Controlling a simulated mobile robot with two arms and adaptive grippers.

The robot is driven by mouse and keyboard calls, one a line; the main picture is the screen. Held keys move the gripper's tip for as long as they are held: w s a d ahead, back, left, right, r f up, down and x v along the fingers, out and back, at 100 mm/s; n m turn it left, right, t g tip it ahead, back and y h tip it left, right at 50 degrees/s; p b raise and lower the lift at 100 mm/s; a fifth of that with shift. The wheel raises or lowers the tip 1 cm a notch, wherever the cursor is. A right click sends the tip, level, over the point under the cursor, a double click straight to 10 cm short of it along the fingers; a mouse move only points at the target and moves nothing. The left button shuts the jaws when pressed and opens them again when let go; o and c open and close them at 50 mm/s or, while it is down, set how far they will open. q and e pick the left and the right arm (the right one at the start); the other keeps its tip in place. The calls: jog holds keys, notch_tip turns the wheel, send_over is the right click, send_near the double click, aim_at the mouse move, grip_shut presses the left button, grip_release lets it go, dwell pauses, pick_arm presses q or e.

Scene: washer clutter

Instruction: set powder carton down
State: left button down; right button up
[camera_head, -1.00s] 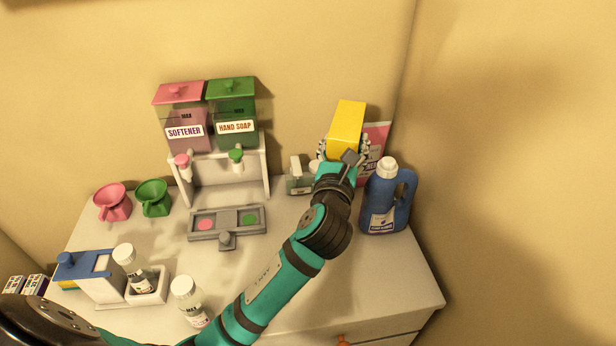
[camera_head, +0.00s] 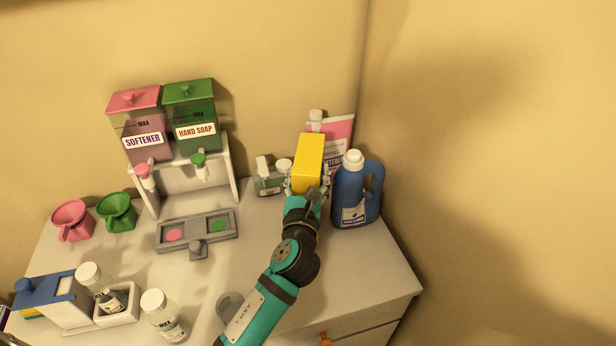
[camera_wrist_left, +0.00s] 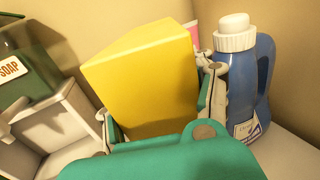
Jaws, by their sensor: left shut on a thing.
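The yellow powder carton (camera_head: 309,160) is held upright in my left gripper (camera_head: 306,190) in the head view. In the left wrist view, the carton (camera_wrist_left: 146,80) fills the space between the two fingers of my left gripper (camera_wrist_left: 160,118). The fingers press on its two sides. The carton is at the back right of the white cabinet top (camera_head: 275,258), just left of the blue bottle. Its bottom is hidden by the gripper, so I cannot tell whether it touches the surface. My right gripper is not in view.
The blue bottle (camera_head: 350,195) stands close on the right. The dispenser stand (camera_head: 190,188) is farther left.

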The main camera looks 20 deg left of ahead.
pick_arm(q)
jog(key=c, duration=0.7)
grip_release()
jog(key=shift+c, duration=0.2)
jog(key=o, duration=0.4)
jog(key=shift+o, duration=0.9)
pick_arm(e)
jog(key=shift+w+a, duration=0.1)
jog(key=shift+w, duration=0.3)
pick_arm(q)
jog(key=shift+s+d, duration=0.1)
jog(key=shift+s, duration=0.25)
jog(key=b+v, duration=0.2)
jog(key=v, duration=0.9)
jog(key=shift+s, duration=0.2)
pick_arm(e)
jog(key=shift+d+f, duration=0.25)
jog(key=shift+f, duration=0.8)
